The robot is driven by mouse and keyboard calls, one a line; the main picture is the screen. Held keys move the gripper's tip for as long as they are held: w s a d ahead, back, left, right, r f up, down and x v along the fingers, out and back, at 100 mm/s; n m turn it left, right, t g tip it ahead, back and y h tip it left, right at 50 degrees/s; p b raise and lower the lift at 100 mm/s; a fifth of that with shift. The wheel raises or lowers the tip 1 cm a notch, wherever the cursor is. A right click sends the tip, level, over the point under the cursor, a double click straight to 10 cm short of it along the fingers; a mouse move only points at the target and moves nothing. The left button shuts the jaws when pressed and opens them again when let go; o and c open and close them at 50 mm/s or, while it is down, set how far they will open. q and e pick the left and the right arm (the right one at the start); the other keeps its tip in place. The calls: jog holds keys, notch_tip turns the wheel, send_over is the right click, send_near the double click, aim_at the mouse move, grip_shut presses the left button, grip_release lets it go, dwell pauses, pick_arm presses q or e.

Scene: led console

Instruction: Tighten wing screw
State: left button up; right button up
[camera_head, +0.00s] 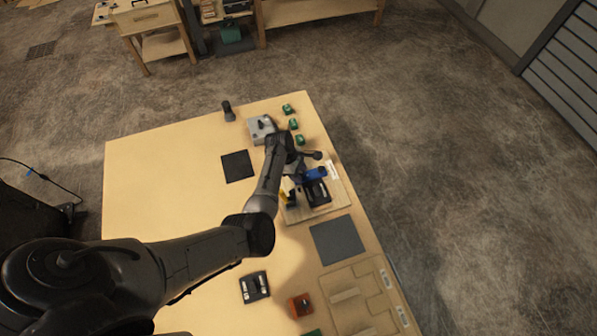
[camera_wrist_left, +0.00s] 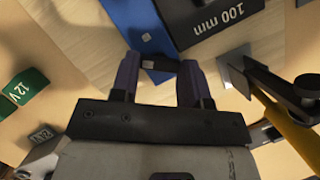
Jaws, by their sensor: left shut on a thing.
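My left gripper (camera_wrist_left: 160,72) is shut on a small dark piece (camera_wrist_left: 160,65), which looks like the wing screw, held between its two fingertips. In the head view my left gripper (camera_head: 299,173) is over the wooden fixture board (camera_head: 333,207), partly hidden by my arm. A blue block (camera_head: 316,173) and a black block (camera_head: 318,193) are on this board. In the wrist view the blue block (camera_wrist_left: 140,25) is just beyond the fingertips, with the black block marked 100 mm (camera_wrist_left: 215,20) beside it. Where the screw meets its seat is not clear. My right gripper is not in view.
A yellow part (camera_head: 287,190) stands left of the black block; a yellow-and-black tool (camera_wrist_left: 285,115) is close right of the fingers. A grey box (camera_head: 261,128) and several green blocks (camera_head: 293,124) are at the back. The table's left half is mostly clear.

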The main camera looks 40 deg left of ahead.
pick_arm(q)
jog(key=shift+w+a+m+g+p, duration=0.1)
jog(key=shift+m+g+p, duration=0.4)
jog(key=shift+m, duration=0.7)
jog(key=shift+m+g, duration=0.4)
jog(key=shift+m, duration=0.5)
jog(key=m+g, duration=0.1)
jog(key=m, duration=0.2)
jog(key=shift+w, duration=0.2)
jog(key=shift+w+m+g+b, duration=0.1)
jog(key=shift+m+g+b, duration=0.45)
jog(key=shift+m, duration=0.95)
jog(key=shift+r, duration=0.1)
jog(key=o, duration=0.9)
jog(key=shift+o, duration=0.2)
